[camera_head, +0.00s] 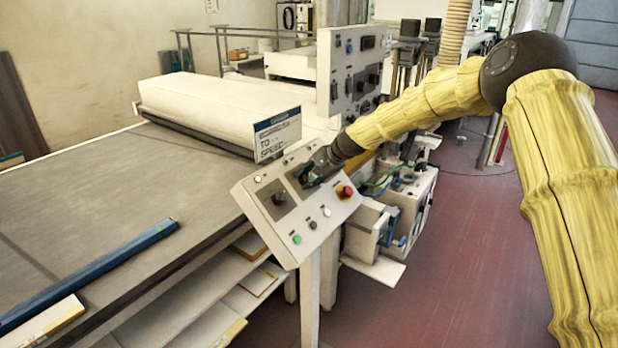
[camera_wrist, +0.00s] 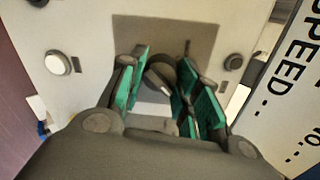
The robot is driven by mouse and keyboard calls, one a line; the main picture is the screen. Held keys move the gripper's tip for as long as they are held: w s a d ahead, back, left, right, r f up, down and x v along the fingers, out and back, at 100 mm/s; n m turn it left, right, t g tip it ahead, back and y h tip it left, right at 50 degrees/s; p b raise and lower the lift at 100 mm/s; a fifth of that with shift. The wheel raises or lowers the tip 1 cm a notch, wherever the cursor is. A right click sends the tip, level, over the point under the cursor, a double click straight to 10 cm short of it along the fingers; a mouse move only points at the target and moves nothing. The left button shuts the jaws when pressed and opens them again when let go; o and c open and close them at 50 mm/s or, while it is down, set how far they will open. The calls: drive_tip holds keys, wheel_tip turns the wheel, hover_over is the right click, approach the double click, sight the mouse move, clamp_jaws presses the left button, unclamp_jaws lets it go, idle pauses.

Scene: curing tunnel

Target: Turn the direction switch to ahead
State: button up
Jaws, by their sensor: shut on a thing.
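The pale control box (camera_head: 258,212) stands on a post at the belt's front corner. It carries a dark rotary knob (camera_head: 279,198) on a grey plate, which stands free to the left. My gripper (camera_head: 308,176) is at the second grey plate, further right on the box, and hides most of it. In the wrist view my gripper's green fingers (camera_wrist: 162,84) are on both sides of a dark switch knob (camera_wrist: 158,76) on a grey plate (camera_wrist: 196,34), shut on it. The lettering is too small to read, so I cannot tell the knob's position.
A red emergency button (camera_head: 346,191), a green button (camera_head: 297,239) and other small buttons sit on the box near my gripper. A "TO SPEED" sign (camera_head: 278,134) stands just behind. A taller control panel (camera_head: 340,75) rises beyond. Open red floor (camera_head: 465,260) lies to the right.

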drive_tip(key=shift+w, duration=0.1)
drive_tip(key=o, duration=1)
drive_tip(key=v, duration=1.2)
